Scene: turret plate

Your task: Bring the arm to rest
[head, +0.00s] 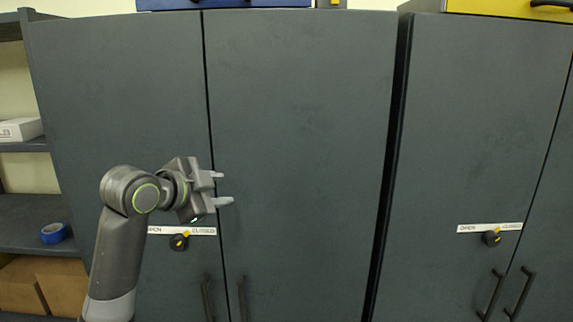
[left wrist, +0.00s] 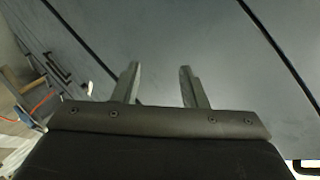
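My left arm (head: 120,250) rises from the lower left in the head view, bent at the elbow. My left gripper (head: 226,188) points right, in front of the left dark grey cabinet (head: 300,120). Its two fingers are apart with nothing between them. In the left wrist view the fingers (left wrist: 160,88) also stand apart and empty, with the grey cabinet surface beyond. Just below the gripper is a black knob (head: 179,242) with a yellow mark, under a white label strip reading OPEN and CLOSED. My right gripper is in neither view.
A second grey cabinet (head: 480,120) stands at the right with its own knob (head: 491,238) and door handles (head: 505,293). The left cabinet's handles (head: 242,298) stick out below my gripper. Shelves at the left hold blue tape (head: 54,233), a white box (head: 20,129) and cardboard boxes (head: 45,286).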

